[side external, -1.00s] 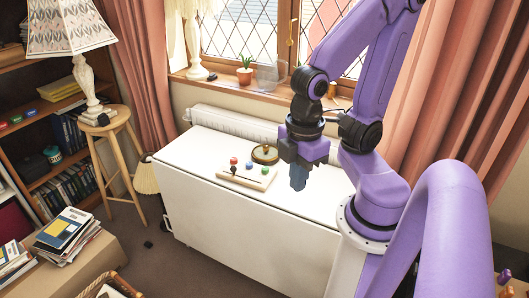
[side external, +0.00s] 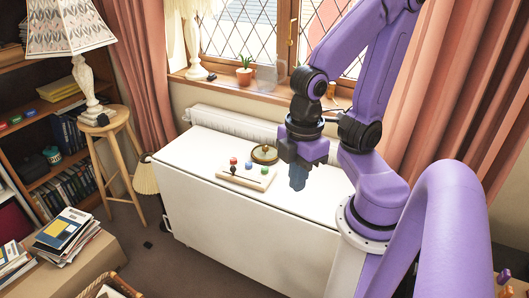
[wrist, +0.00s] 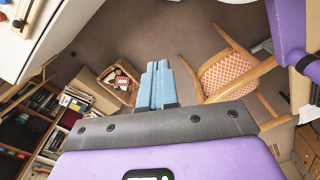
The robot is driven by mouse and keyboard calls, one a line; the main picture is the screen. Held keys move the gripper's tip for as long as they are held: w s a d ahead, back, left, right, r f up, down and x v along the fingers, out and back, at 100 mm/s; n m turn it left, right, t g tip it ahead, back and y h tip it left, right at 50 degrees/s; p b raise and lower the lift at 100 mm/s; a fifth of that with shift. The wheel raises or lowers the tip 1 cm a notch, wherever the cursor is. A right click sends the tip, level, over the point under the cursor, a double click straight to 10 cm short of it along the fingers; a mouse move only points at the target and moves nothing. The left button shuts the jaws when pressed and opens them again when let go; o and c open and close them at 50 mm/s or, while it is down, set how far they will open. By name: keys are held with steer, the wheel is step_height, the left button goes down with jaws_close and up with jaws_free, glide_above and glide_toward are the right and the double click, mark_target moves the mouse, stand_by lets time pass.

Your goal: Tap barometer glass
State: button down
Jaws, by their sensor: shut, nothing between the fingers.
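The barometer (side external: 265,154) appears to be the round, brass-coloured piece lying on the white table, near its back edge. Its glass face is too small to make out. My gripper (side external: 298,182) hangs fingers-down over the right part of the table, to the right of the barometer and apart from it. Its blue fingers are closed together and empty; they also show shut in the wrist view (wrist: 157,72). The barometer is not visible in the wrist view.
A pale board with coloured knobs (side external: 246,175) lies in front of the barometer on the white table (side external: 200,155). A radiator (side external: 235,122) runs behind. In the wrist view, a wooden chair (wrist: 228,72) and a filled box (wrist: 108,82) stand on the floor.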

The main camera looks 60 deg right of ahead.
steer(key=shift+w, duration=0.1)
steer(key=w+m, duration=0.3)
steer(key=w, duration=1.1)
steer(key=w+d+f+m, duration=0.2)
steer(key=w+d, duration=0.2)
steer(key=w, duration=0.3)
steer(key=w+d+f+m, duration=0.2)
steer(key=w+d, duration=0.3)
steer(key=w, duration=0.2)
steer(key=w+d+f+m, duration=0.1)
steer(key=w+d+f, duration=0.15)
steer(key=d, duration=0.45)
steer(key=w+d+f+m, duration=0.2)
steer(key=w+d, duration=0.1)
steer(key=d, duration=0.5)
steer(key=s+d+f+m, duration=0.1)
steer(key=d+f, duration=0.2)
steer(key=d, duration=0.6)
steer(key=s+d+f+m, duration=0.1)
steer(key=d+f, duration=0.3)
steer(key=d, duration=0.4)
steer(key=shift+d+m, duration=0.3)
steer(key=shift+d, duration=0.05)
steer(key=shift+s+f, duration=0.1)
steer(key=shift+f, duration=0.1)
